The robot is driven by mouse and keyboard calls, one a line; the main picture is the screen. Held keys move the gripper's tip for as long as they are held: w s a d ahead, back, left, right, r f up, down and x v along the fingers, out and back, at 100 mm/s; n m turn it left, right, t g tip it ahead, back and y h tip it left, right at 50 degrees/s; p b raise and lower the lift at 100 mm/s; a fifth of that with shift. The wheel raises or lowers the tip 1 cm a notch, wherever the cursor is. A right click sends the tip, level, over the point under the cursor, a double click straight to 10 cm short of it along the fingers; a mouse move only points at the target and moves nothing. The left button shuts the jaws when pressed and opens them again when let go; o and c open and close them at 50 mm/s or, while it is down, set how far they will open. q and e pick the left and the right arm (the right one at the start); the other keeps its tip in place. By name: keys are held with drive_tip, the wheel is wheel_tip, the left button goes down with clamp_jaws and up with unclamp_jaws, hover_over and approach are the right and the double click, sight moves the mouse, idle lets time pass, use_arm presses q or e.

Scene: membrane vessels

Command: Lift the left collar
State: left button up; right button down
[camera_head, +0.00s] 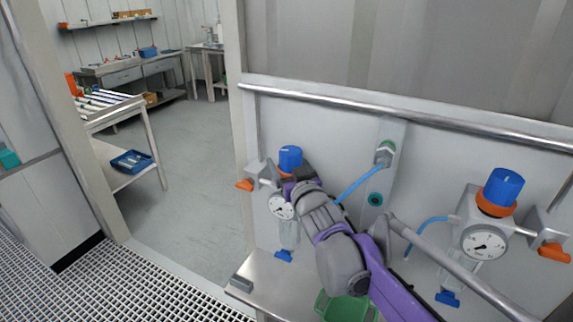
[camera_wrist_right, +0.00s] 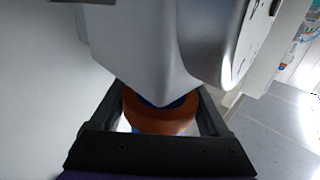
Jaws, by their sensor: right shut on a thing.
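The left regulator has a blue knob (camera_head: 290,157), a round gauge (camera_head: 281,207) and a clear bowl below it on the wall panel. Its orange collar (camera_wrist_right: 158,114) sits between the two dark fingers of my right gripper (camera_wrist_right: 162,108), below the grey body in the right wrist view. My right gripper (camera_head: 291,184) is shut on this collar. In the head view the gripper and arm cover most of the collar, just under the blue knob. My left gripper is in neither view.
A second regulator with a blue knob (camera_head: 503,187) and orange collar (camera_head: 496,204) is on the right. Blue hoses (camera_head: 361,184) run to the wall panel. A metal rail (camera_head: 400,121) crosses above. A green bin (camera_head: 345,307) stands below my arm.

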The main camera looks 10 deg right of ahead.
drive_tip(key=shift+r, duration=0.2)
unclamp_jaws()
drive_tip(key=s+d+b, duration=0.1)
drive_tip(key=s, duration=0.9)
drive_tip(key=shift+s+d, duration=0.35)
drive_tip(key=s+d+f+m+g+h+p, duration=0.1)
drive_tip(key=s+d+f+g+h, duration=0.15)
drive_tip(key=s+f, duration=0.45)
drive_tip(key=s+d+f+m+g+h+p, duration=0.1)
drive_tip(key=s+d+f+g, duration=0.35)
drive_tip(key=f, duration=0.45)
drive_tip(key=s+a+f+g, duration=0.1)
drive_tip(key=s+f+g, duration=0.4)
drive_tip(key=s+f, duration=0.5)
drive_tip(key=s, duration=0.3)
drive_tip(key=shift+s+a+y+p, duration=0.25)
drive_tip(key=shift+a+y+p, duration=0.05)
drive_tip(key=shift+y, duration=0.05)
